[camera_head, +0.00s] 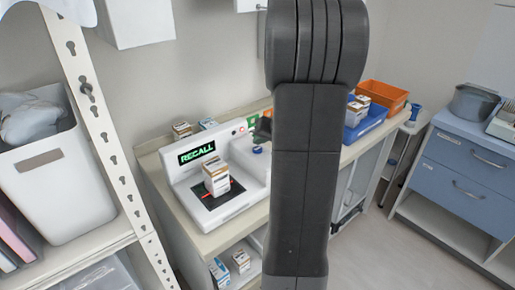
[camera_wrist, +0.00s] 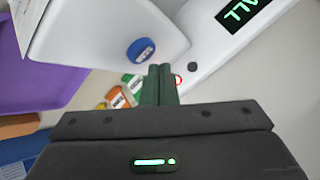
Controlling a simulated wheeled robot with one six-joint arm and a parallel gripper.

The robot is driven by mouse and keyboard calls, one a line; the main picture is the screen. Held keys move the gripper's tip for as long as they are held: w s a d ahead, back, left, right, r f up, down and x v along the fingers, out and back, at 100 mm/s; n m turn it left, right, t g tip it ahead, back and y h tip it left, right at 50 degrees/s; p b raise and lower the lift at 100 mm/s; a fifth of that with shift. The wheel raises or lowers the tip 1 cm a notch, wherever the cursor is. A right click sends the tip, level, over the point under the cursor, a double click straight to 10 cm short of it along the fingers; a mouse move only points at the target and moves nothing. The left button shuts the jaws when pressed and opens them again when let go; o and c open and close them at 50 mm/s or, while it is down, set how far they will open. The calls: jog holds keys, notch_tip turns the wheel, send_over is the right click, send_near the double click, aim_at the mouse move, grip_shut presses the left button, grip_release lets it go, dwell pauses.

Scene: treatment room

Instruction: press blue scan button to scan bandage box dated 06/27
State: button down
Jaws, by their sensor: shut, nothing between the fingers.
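The white scanner (camera_head: 240,202) stands on the counter, and its display (camera_head: 197,152) reads RECALL in green. A white and brown box (camera_head: 216,178) stands upright on its black scan plate (camera_head: 207,202), crossed by a red line. Its date is too small to read. The blue scan button (camera_head: 257,150) is on the scanner's right part; it also shows in the wrist view (camera_wrist: 141,50). My gripper (camera_head: 262,130) is shut and empty, close above the button in the head view. In the wrist view its fingertips (camera_wrist: 159,70) are beside the button; I cannot tell whether they touch.
My arm hides the middle of the counter. Small boxes (camera_head: 182,129) stand behind the scanner. A blue bin (camera_head: 365,125) with boxes and an orange bin (camera_head: 385,96) stand to the right. A white shelf post (camera_head: 100,130) rises at left. More boxes (camera_head: 241,260) lie below the counter.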

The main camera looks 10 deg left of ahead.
aim_at(260, 150)
jog(key=shift+r, duration=0.1)
jog(key=shift+r+p, duration=1.4)
jog(key=shift+r, duration=1.05)
jog(key=shift+f, duration=0.15)
jog(key=shift+f+b, duration=0.4)
jog(key=shift+f, duration=0.1)
jog(key=shift+p, duration=0.7)
jog(key=p, duration=0.2)
jog(key=shift+p, duration=0.35)
notch_tip(260, 150, up, 5)
jog(key=shift+r+p, duration=0.1)
jog(key=shift+p, duration=1.1)
